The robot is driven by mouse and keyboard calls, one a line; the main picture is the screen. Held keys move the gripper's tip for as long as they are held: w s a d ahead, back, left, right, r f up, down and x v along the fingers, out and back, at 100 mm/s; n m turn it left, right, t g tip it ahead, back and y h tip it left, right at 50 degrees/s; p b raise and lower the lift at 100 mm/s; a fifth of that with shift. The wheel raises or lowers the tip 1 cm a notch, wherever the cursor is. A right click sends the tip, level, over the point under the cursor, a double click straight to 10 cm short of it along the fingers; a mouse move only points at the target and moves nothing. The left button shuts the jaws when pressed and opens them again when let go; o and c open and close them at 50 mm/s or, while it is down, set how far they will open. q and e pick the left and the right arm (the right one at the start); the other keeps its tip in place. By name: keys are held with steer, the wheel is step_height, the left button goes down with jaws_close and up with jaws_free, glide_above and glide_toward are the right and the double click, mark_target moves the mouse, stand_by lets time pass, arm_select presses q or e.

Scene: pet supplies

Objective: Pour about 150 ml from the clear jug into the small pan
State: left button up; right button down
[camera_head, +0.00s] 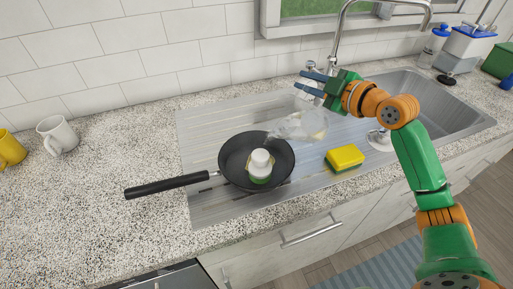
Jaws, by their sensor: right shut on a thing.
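The small black pan (230,158) sits on the steel drainboard, its long handle pointing left over the counter. A small white-capped container (261,163) with some green on it appears to stand inside the pan. The clear jug (300,126) looks tilted on its side just above the pan's right edge, its narrower part toward the pan. It is see-through, so its outline and any liquid level are hard to tell. My right gripper (311,84) is above and behind the jug, shut on it; the contact is hard to see. My left gripper is not in view.
A yellow and green sponge (344,158) lies on the drainboard right of the pan. The sink basin (440,106) and tall faucet (341,35) are behind my right arm. A white mug (57,135) and yellow mug (10,149) stand left. The counter between mugs and pan is clear.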

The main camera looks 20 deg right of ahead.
steer(key=shift+a+r+n+p, duration=0.35)
steer(key=shift+a+r+n, duration=0.05)
steer(key=shift+r, duration=0.1)
steer(key=shift+s+a+r+n, duration=0.1)
steer(key=shift+a+r+n, duration=0.2)
steer(key=shift+a, duration=0.1)
stand_by(0.9)
steer(key=shift+s+a+r+n+h+p, duration=0.1)
steer(key=shift+a+r+n+h+p, duration=0.35)
steer(key=shift+a+p, duration=0.2)
stand_by(1.0)
steer(key=shift+f, duration=0.2)
